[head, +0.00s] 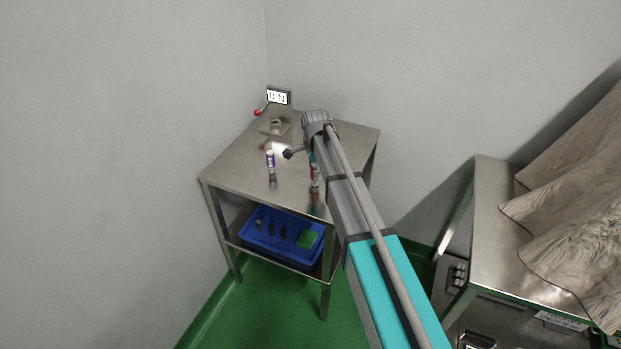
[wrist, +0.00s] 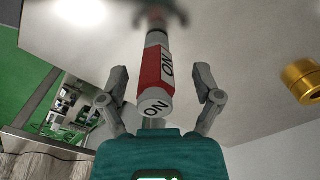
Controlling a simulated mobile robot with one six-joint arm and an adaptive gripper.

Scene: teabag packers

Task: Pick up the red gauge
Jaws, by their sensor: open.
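The red gauge (wrist: 152,72) is a red and white cylinder with "NO" lettering. In the wrist view it lies along the middle, between the spread fingers of my gripper (wrist: 160,84), with clear gaps on both sides. Its far end is blurred against a dark shape. In the head view the red gauge (head: 314,173) stands upright near the front right of the steel table (head: 237,157), partly hidden by my arm. My gripper is open and empty around it; in the head view it is mostly hidden behind the arm.
A purple and white cylinder (head: 270,161) stands left of the gauge. A metal plate with a round piece (head: 276,125) lies at the back. A blue tray (head: 250,251) sits on the lower shelf. A gold cylinder (wrist: 301,80) shows at the wrist view's right edge.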

